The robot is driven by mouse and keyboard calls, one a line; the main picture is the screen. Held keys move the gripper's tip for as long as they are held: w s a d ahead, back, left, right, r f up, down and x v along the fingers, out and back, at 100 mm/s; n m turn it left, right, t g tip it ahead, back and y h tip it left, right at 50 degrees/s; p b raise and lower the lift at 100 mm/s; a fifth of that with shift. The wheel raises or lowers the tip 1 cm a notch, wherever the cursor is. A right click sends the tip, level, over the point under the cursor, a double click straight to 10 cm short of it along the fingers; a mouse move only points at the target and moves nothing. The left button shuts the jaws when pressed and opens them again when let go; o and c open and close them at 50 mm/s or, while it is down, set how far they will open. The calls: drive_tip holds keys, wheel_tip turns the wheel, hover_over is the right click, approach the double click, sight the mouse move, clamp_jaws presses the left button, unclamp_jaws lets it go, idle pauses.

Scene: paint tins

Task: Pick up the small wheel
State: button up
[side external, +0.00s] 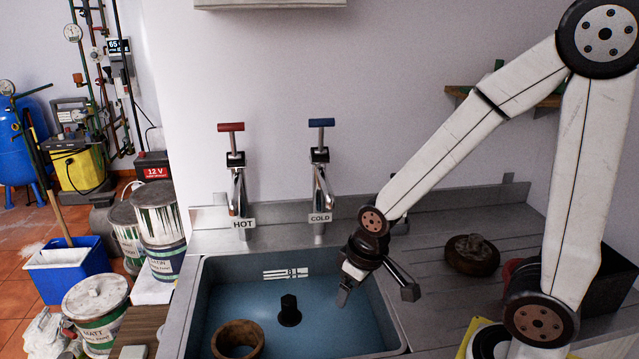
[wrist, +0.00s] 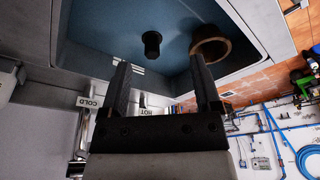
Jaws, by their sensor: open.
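My gripper (side external: 345,292) is open and empty above the right side of the sink, pointing down. In the wrist view its two dark fingers (wrist: 160,70) stand apart with nothing between them. A brown wheel-like disc with a grey knobbly top (side external: 472,263) lies on the draining board, to the right of my gripper. A brown ring-shaped piece (side external: 258,338) is in the sink at the front left; it also shows in the wrist view (wrist: 224,46) beyond the right finger. I cannot tell which of the two is the small wheel.
The blue-grey sink (side external: 195,305) has a black upright plug (side external: 289,312) in its middle. Hot (side external: 238,190) and cold (side external: 320,185) taps stand behind it. Paint tins (side external: 98,310) stand at the left. The draining board (side external: 430,300) is mostly clear.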

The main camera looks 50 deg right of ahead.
drive_tip(key=shift+o, duration=0.6)
drive_tip(key=shift+w, duration=0.1)
